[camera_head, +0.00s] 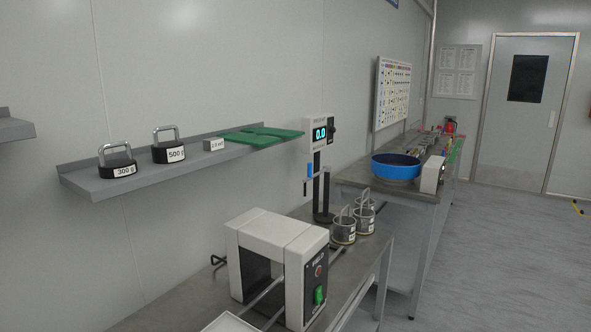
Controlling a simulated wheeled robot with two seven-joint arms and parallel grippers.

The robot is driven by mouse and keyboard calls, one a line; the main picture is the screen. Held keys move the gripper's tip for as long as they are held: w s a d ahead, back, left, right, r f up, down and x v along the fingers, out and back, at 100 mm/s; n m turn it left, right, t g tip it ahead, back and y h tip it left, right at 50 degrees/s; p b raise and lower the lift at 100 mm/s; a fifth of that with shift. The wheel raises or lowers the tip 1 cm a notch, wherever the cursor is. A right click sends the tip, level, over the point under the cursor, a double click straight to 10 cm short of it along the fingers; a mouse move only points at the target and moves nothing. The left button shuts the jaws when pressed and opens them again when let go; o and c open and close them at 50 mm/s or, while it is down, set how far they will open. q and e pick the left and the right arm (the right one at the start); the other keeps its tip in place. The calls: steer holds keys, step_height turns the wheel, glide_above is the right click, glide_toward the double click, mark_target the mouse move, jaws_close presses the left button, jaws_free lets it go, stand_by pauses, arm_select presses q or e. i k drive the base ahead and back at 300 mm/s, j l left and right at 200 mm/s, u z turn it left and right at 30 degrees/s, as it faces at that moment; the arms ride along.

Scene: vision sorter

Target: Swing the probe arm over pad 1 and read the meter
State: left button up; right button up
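A tall instrument (319,145) with a lit blue display stands at the back of the near bench; the display appears to read 0.0. A dark knob or lever shows on its right side. Below the display are a blue part (309,170), a thin dark part pointing down, and a dark upright on a dark base (323,217). I cannot tell which part, if any, is the probe arm. No pad marked 1 can be made out. Neither of my grippers is in view.
A white machine (270,245) with red and green buttons straddles rods on the near bench. Several lidded metal cans (343,231) stand behind it. A wall shelf (85,183) holds 300 g and 500 g weights (168,152), a small block and a green sheet. A blue bowl (396,167) sits beyond.

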mark_target(316, 175)
steer(key=i+l+u, duration=0.2)
steer(key=u, duration=0.25)
steer(key=i+l+u, duration=0.1)
steer(key=l+u, duration=0.2)
steer(key=u, duration=0.15)
steer(key=i+l+u, duration=0.15)
steer(key=l, duration=0.45)
steer(key=i+l+u, duration=0.15)
steer(key=l, duration=0.45)
steer(key=i+l+u, duration=0.15)
steer(key=l, duration=0.45)
steer(key=l+u, duration=0.15)
steer(key=l, duration=0.45)
